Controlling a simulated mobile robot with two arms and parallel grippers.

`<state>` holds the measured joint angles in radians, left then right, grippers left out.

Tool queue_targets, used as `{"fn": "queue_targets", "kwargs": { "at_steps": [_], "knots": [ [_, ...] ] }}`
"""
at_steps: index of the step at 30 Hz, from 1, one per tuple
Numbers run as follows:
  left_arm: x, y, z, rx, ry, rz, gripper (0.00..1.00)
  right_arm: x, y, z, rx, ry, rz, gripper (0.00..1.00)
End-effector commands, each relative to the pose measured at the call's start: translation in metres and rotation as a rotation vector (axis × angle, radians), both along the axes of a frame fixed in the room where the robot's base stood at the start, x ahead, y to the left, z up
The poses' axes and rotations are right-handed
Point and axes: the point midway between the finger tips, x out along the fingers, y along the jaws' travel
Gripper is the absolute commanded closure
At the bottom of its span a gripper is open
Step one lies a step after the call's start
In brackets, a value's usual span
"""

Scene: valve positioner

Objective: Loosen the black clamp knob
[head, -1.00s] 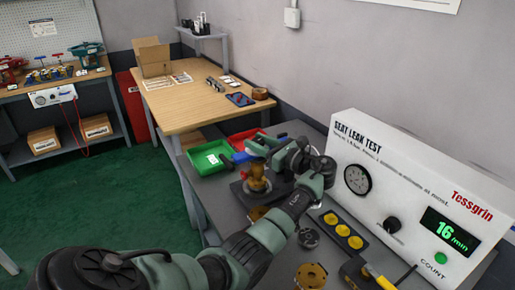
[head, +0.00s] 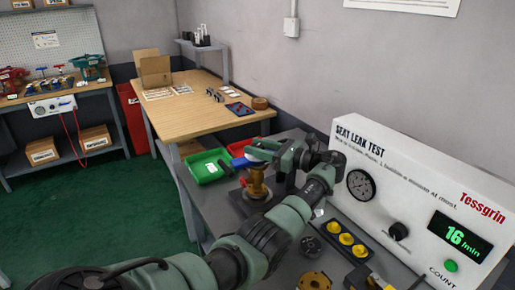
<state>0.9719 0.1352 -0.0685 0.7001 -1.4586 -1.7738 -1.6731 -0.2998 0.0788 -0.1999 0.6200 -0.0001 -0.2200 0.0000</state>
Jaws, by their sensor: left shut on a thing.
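My left gripper (head: 267,157) is at the top of the brass valve (head: 256,183), which stands upright in a dark clamp fixture (head: 240,203) on the grey bench. The gripper is shut at the clamp's top. The black clamp knob is hidden by the fingers and wrist, so its outline cannot be made out. My left arm reaches in from the lower left across the bench front. My right gripper is not in view.
The white seat leak test box (head: 400,190) stands close right of my arm, its display reading 16. A tray of yellow caps (head: 345,239) and a brass flange (head: 314,281) lie before it. A green bin (head: 208,168) and red bin (head: 240,147) are behind the valve.

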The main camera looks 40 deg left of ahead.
Motion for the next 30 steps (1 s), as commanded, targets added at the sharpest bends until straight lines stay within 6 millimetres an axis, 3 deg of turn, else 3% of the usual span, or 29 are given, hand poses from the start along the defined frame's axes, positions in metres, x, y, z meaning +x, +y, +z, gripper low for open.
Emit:
{"fn": "queue_targets", "kwargs": {
  "at_steps": [1, 2, 3, 4, 14, 30],
  "knots": [
    [0.0, 0.0, 0.0, -0.001, 0.0, 0.0, 1.0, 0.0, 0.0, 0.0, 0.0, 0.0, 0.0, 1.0],
    [0.0, 0.0, 0.0, -0.001, 0.0, 0.0, 0.53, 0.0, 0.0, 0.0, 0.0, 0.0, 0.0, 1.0],
    [0.0, 0.0, 0.0, -0.001, 0.0, 0.0, 0.42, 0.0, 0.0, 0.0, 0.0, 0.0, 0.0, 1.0],
    [0.0, 0.0, 0.0, -0.001, 0.0, 0.0, 0.4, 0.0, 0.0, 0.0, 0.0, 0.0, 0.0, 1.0],
    [0.001, -0.002, -0.001, -0.001, 0.0, -0.001, 0.4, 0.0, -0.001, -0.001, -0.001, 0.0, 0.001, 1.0],
    [0.02, -0.072, -0.001, -0.002, -0.001, -0.001, 0.4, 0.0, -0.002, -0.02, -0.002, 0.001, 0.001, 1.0]
  ]
}}
